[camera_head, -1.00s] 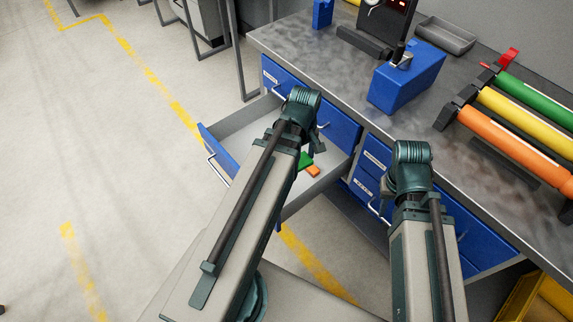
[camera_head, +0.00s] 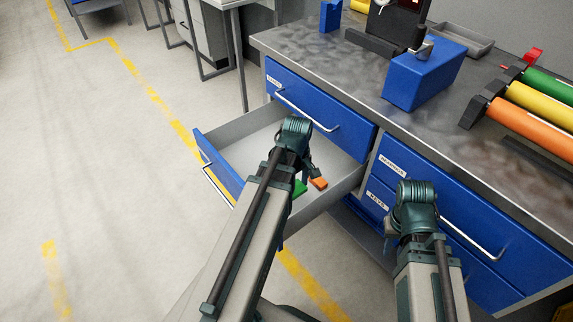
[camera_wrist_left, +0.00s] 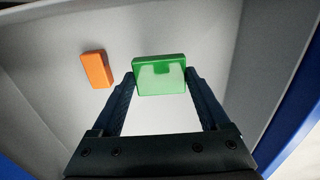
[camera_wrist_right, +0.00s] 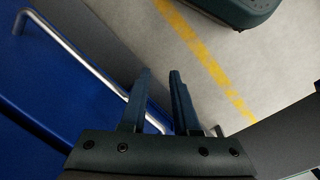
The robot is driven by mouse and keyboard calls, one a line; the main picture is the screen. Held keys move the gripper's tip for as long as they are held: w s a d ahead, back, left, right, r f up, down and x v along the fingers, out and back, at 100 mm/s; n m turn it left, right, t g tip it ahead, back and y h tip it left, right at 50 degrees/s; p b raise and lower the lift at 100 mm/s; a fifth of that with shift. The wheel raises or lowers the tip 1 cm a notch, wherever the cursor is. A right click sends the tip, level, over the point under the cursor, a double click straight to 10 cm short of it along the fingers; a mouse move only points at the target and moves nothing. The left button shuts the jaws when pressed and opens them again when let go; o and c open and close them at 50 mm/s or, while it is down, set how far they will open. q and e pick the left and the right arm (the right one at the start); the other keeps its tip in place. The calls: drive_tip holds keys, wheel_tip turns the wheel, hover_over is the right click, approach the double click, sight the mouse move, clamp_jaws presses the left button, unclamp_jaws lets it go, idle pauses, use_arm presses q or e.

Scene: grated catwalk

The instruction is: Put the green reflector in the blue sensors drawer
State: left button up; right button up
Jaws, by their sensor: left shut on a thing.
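The green reflector (camera_wrist_left: 160,74) is between the fingertips of my left gripper (camera_wrist_left: 160,82), which is shut on it. In the head view the green reflector (camera_head: 299,188) is partly hidden by my left arm, with my left gripper (camera_head: 303,182) over the open drawer (camera_head: 228,147). This drawer has a blue front, grey inside, and sits below a shut blue drawer. To its right is a shut upper blue drawer (camera_head: 455,215) with a white label too small to read surely. My right gripper (camera_wrist_right: 160,75) has its fingers apart, empty, near a drawer handle (camera_wrist_right: 85,70).
An orange block (camera_head: 318,183) lies in the open drawer beside the reflector. The workbench top (camera_head: 330,55) holds a blue box (camera_head: 425,78) and coloured rollers (camera_head: 530,125). The floor to the left is clear.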

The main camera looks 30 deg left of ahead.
use_arm(q)
drive_tip(key=w+a, duration=0.3)
drive_tip(key=w+a+f, duration=0.1)
drive_tip(key=w+a, duration=0.2)
drive_tip(key=a, duration=0.1)
drive_tip(key=w+a+b, duration=0.1)
drive_tip(key=w+a, duration=0.2)
drive_tip(key=w, duration=0.1)
drive_tip(key=shift+a+f, duration=0.2)
drive_tip(key=shift+f, duration=0.1)
wheel_tip(320, 180, down, 3)
drive_tip(key=b, duration=0.3)
drive_tip(key=shift+f+b, duration=0.15)
drive_tip(key=shift+b, duration=0.2)
drive_tip(key=shift+f, duration=0.2)
drive_tip(key=o, duration=1.3)
drive_tip(key=shift+o, duration=0.2)
drive_tip(key=shift+r, duration=0.2)
